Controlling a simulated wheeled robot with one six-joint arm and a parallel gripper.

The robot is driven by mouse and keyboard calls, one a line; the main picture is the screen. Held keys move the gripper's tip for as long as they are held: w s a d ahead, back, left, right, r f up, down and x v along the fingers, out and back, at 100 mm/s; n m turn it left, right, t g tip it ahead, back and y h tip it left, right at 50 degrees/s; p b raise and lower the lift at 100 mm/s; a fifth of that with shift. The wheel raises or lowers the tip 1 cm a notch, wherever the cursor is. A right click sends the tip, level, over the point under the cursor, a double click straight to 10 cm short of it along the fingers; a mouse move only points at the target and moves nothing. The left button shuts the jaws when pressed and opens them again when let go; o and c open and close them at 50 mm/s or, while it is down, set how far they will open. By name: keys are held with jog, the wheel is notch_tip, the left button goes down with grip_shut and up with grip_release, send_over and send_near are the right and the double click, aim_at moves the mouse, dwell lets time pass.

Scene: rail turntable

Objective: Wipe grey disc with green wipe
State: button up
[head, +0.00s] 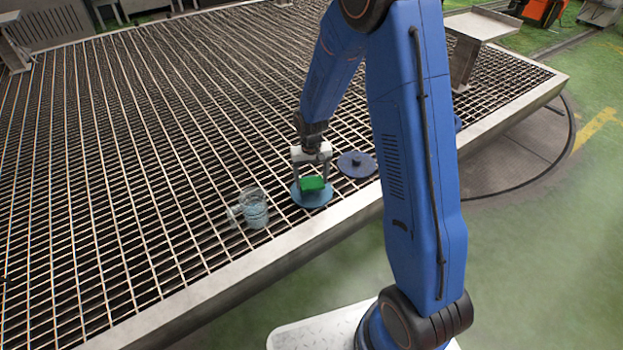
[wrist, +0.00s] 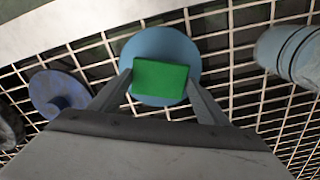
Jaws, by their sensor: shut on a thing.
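The green wipe (head: 313,184) is a small block held between the fingers of my gripper (head: 312,177). In the wrist view the wipe (wrist: 160,79) sits between both fingertips (wrist: 160,84). Under it is a round blue-grey disc (head: 312,201) lying on the grating; the disc shows around the wipe in the wrist view (wrist: 158,42). The wipe is over the disc's face, but I cannot tell whether it touches. A darker blue disc with a knob (head: 357,164) lies just to the right in the head view. It is at the left in the wrist view (wrist: 58,92).
The metal grating (head: 130,150) has a raised front edge (head: 250,270). Grating to the left is clear.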

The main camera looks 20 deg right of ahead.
jog(key=shift+a, duration=0.15)
jog(key=shift+s+a, duration=0.2)
jog(key=shift+a, duration=0.35)
jog(key=shift+s+a, duration=0.2)
jog(key=shift+a, duration=0.3)
jog(key=shift+w+d+f, duration=0.1)
jog(key=shift+w+d, duration=0.15)
jog(key=shift+d, duration=0.55)
jog(key=shift+w+d+r, duration=0.1)
jog(key=shift+w+d, duration=0.15)
jog(key=shift+d, duration=0.55)
jog(key=shift+w+d+f, duration=0.1)
jog(key=shift+w+d, duration=0.15)
jog(key=shift+d, duration=0.55)
jog(key=shift+s+a, duration=0.25)
jog(key=shift+a, duration=0.55)
jog(key=shift+s+a, duration=0.25)
jog(key=shift+a, duration=0.55)
jog(key=shift+s+a, duration=0.25)
jog(key=shift+a, duration=0.55)
jog(key=shift+r, duration=4.1)
